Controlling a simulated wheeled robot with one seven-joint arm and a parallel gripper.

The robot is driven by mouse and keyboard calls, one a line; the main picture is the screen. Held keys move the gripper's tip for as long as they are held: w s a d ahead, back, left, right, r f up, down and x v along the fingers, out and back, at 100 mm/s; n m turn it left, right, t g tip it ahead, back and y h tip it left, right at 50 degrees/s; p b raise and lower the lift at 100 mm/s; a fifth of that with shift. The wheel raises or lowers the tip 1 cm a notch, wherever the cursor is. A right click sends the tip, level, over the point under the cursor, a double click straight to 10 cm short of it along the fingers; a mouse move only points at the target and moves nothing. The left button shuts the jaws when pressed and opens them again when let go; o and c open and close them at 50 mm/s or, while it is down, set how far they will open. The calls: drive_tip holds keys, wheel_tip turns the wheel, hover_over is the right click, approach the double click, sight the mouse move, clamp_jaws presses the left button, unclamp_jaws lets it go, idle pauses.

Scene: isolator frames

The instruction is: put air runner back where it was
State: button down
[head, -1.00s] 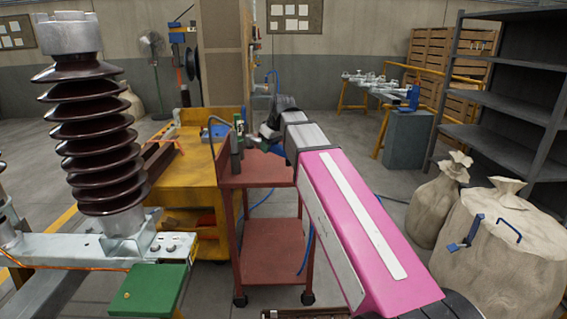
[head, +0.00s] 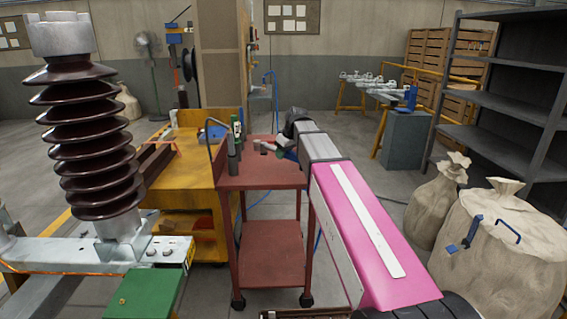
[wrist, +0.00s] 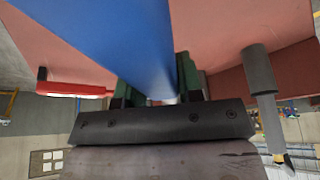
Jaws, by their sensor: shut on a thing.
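The air runner appears as a long blue body (wrist: 110,35) in the wrist view, running up and left from between the green fingers of my gripper (wrist: 157,82). My gripper is shut on it. In the head view the blue body (head: 288,155) shows as a small patch at the end of my pink and grey arm, over the right part of the red cart's top (head: 255,178). My fingers are mostly hidden there. I cannot tell whether the air runner touches the cart.
Dark upright cylinders (head: 233,152) and a green bottle (head: 238,128) stand on the cart's left side. A yellow workbench (head: 190,180) adjoins it on the left. A large brown insulator (head: 90,140) is at left. Sacks (head: 505,250) and a shelf (head: 510,90) are at right.

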drive_tip(key=shift+f, duration=1.95)
drive_tip(key=c, duration=0.8)
unclamp_jaws()
drive_tip(key=shift+f, duration=0.15)
drive_tip(key=v, duration=1.2)
